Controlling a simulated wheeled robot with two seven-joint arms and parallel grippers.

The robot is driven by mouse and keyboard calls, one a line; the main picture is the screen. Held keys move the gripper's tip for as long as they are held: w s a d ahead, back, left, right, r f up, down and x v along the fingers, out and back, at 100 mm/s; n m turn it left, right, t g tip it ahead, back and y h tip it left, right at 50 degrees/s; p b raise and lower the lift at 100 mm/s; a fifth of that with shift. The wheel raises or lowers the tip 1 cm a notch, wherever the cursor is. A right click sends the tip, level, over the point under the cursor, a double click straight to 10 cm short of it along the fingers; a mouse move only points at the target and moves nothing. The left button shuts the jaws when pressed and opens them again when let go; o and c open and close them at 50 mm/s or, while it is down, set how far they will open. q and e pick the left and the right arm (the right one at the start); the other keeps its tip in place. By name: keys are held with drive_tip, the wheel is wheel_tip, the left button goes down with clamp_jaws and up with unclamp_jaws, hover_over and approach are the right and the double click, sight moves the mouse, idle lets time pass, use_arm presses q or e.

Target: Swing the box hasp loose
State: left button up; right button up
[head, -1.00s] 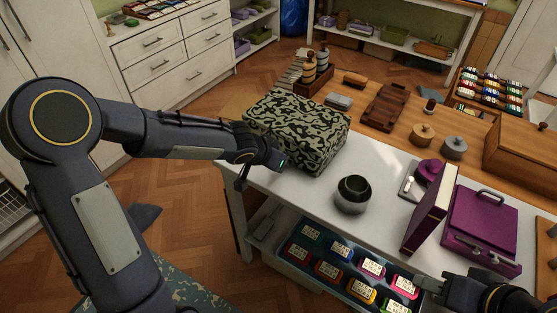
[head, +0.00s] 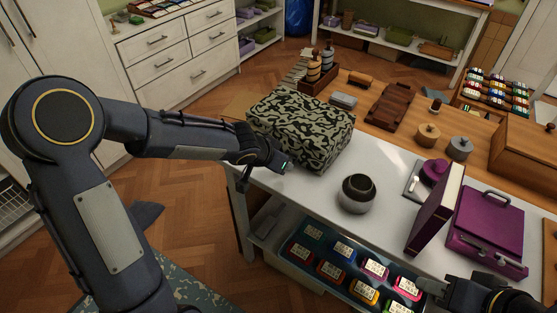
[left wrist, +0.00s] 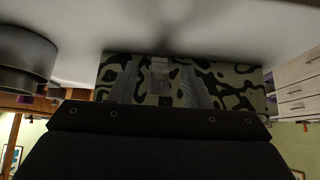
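A camouflage-patterned box (head: 303,122) stands at the left end of the white worktop. In the left wrist view the two grey fingers (left wrist: 160,88) stand apart in front of the camouflage face (left wrist: 235,85). A small grey-brown piece (left wrist: 160,66) shows between them; I cannot tell whether it is the hasp or whether they touch it.
A dark round pot (head: 358,193) stands between the camouflage box and an upright purple book (head: 436,210). A tray of coloured packs (head: 345,262) sits below the worktop. The wooden table (head: 380,124) behind holds jars and trays. Bare white worktop lies around the pot.

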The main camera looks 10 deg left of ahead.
use_arm(q)
drive_tip(key=shift+r, duration=0.2)
drive_tip(key=shift+s+r+p, duration=0.15)
drive_tip(key=shift+r+p, duration=0.05)
drive_tip(key=shift+p, duration=0.1)
drive_tip(key=p+v, duration=0.4)
drive_tip(key=v, duration=0.2)
idle(0.6)
drive_tip(key=shift+s, duration=0.1)
